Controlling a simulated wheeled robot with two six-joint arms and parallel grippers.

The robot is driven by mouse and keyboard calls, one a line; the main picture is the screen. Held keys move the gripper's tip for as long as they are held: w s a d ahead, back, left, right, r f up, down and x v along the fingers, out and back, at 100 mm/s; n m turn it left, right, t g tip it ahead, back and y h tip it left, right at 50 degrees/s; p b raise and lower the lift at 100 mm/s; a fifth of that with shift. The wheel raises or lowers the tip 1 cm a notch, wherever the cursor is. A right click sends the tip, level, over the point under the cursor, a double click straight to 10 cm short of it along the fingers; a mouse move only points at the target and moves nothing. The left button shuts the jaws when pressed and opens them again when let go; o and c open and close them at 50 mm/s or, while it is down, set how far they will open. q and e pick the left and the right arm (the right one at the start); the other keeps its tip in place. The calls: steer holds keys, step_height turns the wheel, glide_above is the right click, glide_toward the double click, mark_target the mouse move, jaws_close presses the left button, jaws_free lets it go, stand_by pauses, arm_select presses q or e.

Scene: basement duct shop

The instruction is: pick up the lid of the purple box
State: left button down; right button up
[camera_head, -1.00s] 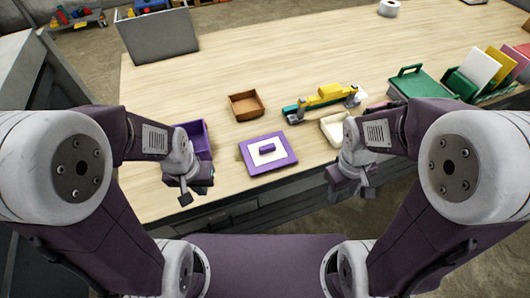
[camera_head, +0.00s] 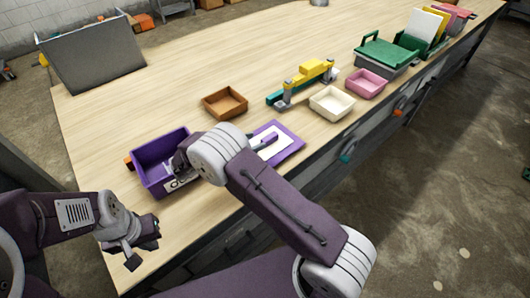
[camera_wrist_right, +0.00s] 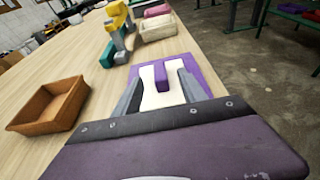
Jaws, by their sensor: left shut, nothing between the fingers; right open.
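The lid is a flat purple square with a white panel (camera_head: 287,147) and a raised purple handle. It lies on the table right of the open purple box (camera_head: 149,176). In the right wrist view the lid's handle (camera_wrist_right: 161,78) shows between the two grey fingers of my right gripper (camera_wrist_right: 162,85), which is open. In the head view my right arm hides most of that gripper; a finger (camera_head: 264,142) shows over the lid's left part. I cannot tell whether the fingers touch the handle. My left gripper (camera_head: 140,252) is shut and empty at the table's near left edge.
A brown tray (camera_head: 225,102) lies behind the lid. A yellow and green tool (camera_head: 303,83), a cream tray (camera_head: 332,103) and a pink tray (camera_head: 366,83) stand to the right. An orange thing (camera_head: 128,162) is beside the purple box. The table's far middle is clear.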

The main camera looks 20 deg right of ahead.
mark_target(268, 137)
steer(key=shift+d, duration=0.2)
steer(key=shift+w+d, duration=0.15)
steer(key=shift+w, duration=0.1)
steer(key=shift+x, duration=1.05)
steer(key=x, duration=0.3)
steer(key=f+x, duration=0.1)
steer(key=x, duration=0.2)
steer(key=shift+a, duration=0.2)
jaws_close()
